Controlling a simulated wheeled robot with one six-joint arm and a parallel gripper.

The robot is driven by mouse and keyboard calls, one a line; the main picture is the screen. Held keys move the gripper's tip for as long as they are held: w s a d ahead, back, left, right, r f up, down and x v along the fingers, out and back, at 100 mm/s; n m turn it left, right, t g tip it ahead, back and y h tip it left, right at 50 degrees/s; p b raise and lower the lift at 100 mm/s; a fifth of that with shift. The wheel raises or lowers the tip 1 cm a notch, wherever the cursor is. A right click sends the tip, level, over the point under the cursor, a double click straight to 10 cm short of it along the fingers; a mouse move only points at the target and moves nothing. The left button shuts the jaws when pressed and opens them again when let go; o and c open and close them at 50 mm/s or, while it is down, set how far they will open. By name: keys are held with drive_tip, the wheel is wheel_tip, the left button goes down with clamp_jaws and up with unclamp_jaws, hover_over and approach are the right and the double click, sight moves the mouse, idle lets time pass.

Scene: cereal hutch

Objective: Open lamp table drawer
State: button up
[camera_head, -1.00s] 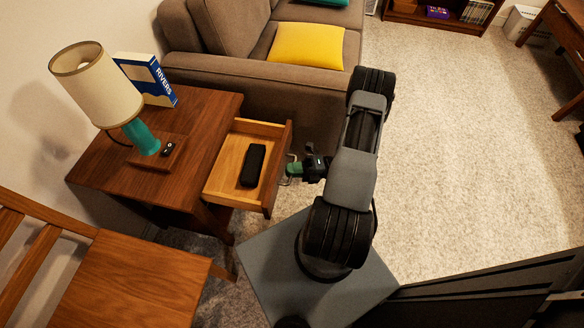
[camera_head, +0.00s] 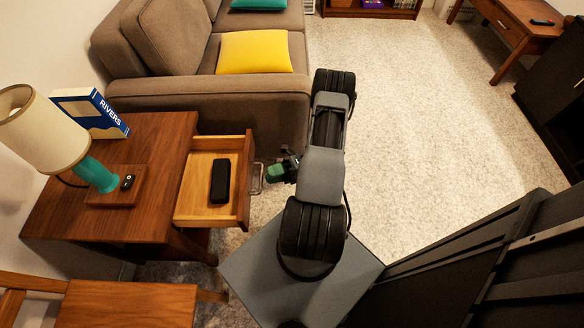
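The lamp table (camera_head: 150,140) stands at the left, with its drawer (camera_head: 206,211) pulled well out toward my arm. A black oblong case (camera_head: 221,180) lies inside the drawer. The drawer's metal handle (camera_head: 257,178) shows on its front. My gripper (camera_head: 274,172) is just right of the handle, with a small gap visible between them. Its green fingertips point left toward the drawer. The fingers are too small and overlapped to tell whether they are open or shut.
A teal lamp (camera_head: 97,173), a blue RIVERS book (camera_head: 92,113) and a small dark fob (camera_head: 128,181) are on the table. A brown sofa (camera_head: 200,98) stands behind the drawer. A wooden chair (camera_head: 120,303) is at the near left. Carpet (camera_head: 420,130) is clear to the right.

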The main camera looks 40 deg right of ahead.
drive_tip(key=v, duration=0.9)
drive_tip(key=shift+d, duration=0.3)
drive_tip(key=shift+s+f, duration=0.1)
drive_tip(key=shift+s, duration=0.05)
drive_tip(key=s+a+n+g+h+p, duration=0.25)
drive_tip(key=n+g, duration=0.25)
drive_tip(key=n, duration=0.5)
drive_tip(key=w+a+r+n+g+h+p, duration=0.15)
drive_tip(key=r+n+h+p, duration=0.35)
drive_tip(key=r+n, duration=0.5)
drive_tip(key=w+a+r+n+g+h+p, duration=0.1)
drive_tip(key=w+a+r+n+h+p, duration=0.3)
drive_tip(key=r, duration=1)
drive_tip(key=s+a+r+n+g+h+p, duration=0.1)
drive_tip(key=r+n+h+p, duration=0.5)
drive_tip(key=r+n, duration=0.45)
drive_tip(key=a+r+n+t+p, duration=0.2)
drive_tip(key=a+r+p, duration=0.2)
drive_tip(key=r, duration=0.6)
drive_tip(key=a+r+n+t+h+p, duration=0.1)
drive_tip(key=a+r+n+t+p, duration=0.1)
drive_tip(key=a+r, duration=0.4)
wheel_tip(320, 180, up, 4)
drive_tip(key=t+p, duration=0.1)
drive_tip(key=p, duration=0.1)
drive_tip(key=shift+a+r+n+p, duration=0.15)
drive_tip(key=shift+r+n+p, duration=0.1)
drive_tip(key=shift+n+p, duration=0.1)
